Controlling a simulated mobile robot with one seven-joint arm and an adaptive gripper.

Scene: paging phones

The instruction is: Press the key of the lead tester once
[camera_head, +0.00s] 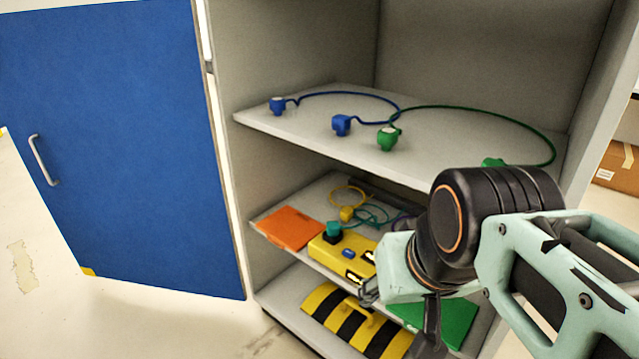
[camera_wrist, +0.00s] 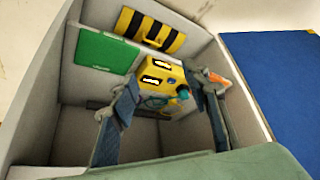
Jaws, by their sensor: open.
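The lead tester looks to be the yellow box (camera_head: 325,245) on the middle shelf of the open cabinet. A small blue key (camera_head: 348,253) sits on its top, near dark windows with bright displays. A teal plug stands at its far left end. The yellow box also shows in the wrist view (camera_wrist: 150,68), between and beyond my fingers. My gripper (camera_head: 400,312) is open and empty, in front of the shelf at the box's right end. My arm hides part of the shelf to the right. I cannot see any contact with the key.
An orange folder (camera_head: 289,228) lies left of the box, with coiled leads (camera_head: 375,214) behind it. The upper shelf (camera_head: 270,124) holds blue and green leads. The blue door (camera_head: 120,150) stands open left.

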